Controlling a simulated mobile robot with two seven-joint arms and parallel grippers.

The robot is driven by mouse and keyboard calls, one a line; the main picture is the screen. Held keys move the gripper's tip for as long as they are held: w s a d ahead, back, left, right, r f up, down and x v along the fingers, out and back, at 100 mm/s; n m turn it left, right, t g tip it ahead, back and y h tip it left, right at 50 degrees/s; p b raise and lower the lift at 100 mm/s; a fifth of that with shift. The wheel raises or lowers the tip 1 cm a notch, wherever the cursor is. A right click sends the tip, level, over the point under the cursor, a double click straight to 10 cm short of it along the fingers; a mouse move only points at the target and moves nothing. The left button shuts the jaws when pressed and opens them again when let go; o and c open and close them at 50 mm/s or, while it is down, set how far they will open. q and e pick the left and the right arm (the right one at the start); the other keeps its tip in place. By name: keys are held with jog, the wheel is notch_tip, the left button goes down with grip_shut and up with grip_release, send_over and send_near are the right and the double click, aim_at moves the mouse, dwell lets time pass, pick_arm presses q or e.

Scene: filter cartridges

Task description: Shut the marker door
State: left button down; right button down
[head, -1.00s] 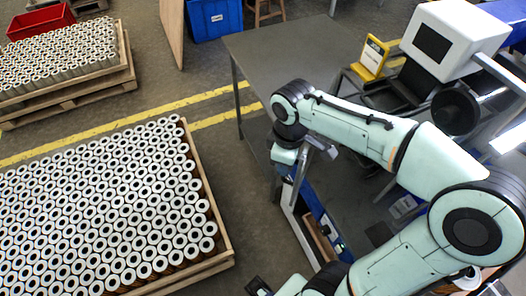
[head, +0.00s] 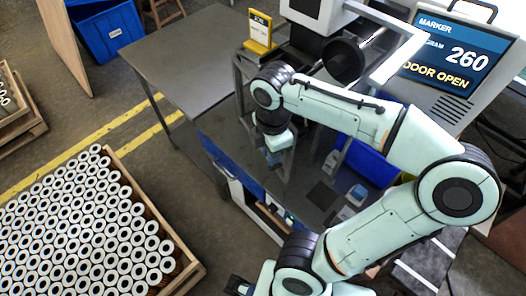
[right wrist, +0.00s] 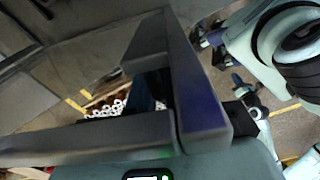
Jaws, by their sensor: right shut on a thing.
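The marker's screen (head: 455,52) reads "MARKER" and "DOOR OPEN" at the upper right of the head view. My right gripper (head: 275,158) points down over the marker's front, below my pale wrist. It is shut on a part of the marker door, and my wrist hides most of the grip. In the right wrist view, grey bars (right wrist: 90,138) that look like the door frame meet in a corner close to the camera. My left gripper (head: 238,286) seems to be the dark part at the bottom edge, cut off; its jaws cannot be made out.
A grey table (head: 185,50) stands left of the marker, with a yellow sign holder (head: 260,32) near its right end. A pallet box of cartridges (head: 185,270) stands on the floor at the lower left. A blue bin (head: 105,28) is behind. Floor between is clear.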

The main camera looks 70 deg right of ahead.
dwell(0.3)
jog(key=c, duration=1.2)
grip_release()
jog(key=shift+s, duration=0.1)
jog(key=shift+o, duration=0.2)
jog(key=shift+r, duration=0.1)
notch_tip(320, 180, up, 13)
jog(key=p, duration=0.2)
jog(key=shift+r, duration=0.15)
jog(key=shift+c, duration=0.3)
